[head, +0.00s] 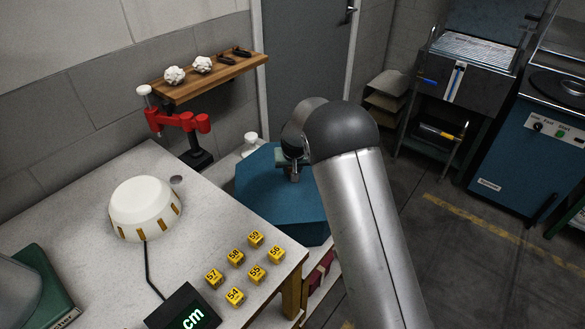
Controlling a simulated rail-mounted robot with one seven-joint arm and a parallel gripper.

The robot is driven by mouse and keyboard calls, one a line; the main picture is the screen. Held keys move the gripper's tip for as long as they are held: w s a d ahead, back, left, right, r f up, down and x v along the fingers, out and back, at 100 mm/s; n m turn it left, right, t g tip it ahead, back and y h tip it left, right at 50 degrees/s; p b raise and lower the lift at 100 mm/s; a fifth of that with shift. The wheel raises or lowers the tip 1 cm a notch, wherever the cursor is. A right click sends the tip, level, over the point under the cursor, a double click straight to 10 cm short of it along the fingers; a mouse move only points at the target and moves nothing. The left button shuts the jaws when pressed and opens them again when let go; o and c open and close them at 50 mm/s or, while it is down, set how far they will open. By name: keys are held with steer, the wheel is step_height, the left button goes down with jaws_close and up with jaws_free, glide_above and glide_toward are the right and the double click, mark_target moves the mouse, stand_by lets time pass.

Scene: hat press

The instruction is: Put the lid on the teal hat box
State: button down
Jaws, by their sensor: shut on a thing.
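A teal, many-sided piece (268,207) with a broad flat top shows beyond the table's far right edge; I take its top to be the hat box lid. My gripper (292,171) is over the back part of this top, shut at a small teal-grey grip there. Whether the sides below the top are the lid's rim or the box wall, and whether lid and box touch, I cannot tell.
The white table (80,200) holds a cream hat block (145,208), several yellow numbered cubes (235,257) and a cm display (187,312). A red clamp stand (180,121) and wooden shelf (208,76) stand behind. Blue machines (530,150) are at right; floor lies between.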

steer(key=c, duration=1)
jaws_free()
steer(key=shift+r, duration=0.1)
steer(key=b+v, duration=0.1)
steer(key=v, duration=1.6)
steer(key=s+d+r+m+g+p, duration=0.1)
steer(key=s+d+r+g, duration=0.15)
steer(key=s+d, duration=1.05)
steer(key=s+d+f+g, duration=0.1)
steer(key=s+d, duration=0.1)
steer(key=s, duration=0.9)
steer(key=s+d+f+p, duration=0.1)
steer(key=s+d, duration=0.1)
steer(key=s, duration=0.9)
steer(key=shift+s+d+f+m+g+h, duration=0.2)
steer(key=shift+s+f+m+g+h, duration=0.1)
steer(key=shift+s+g, duration=0.1)
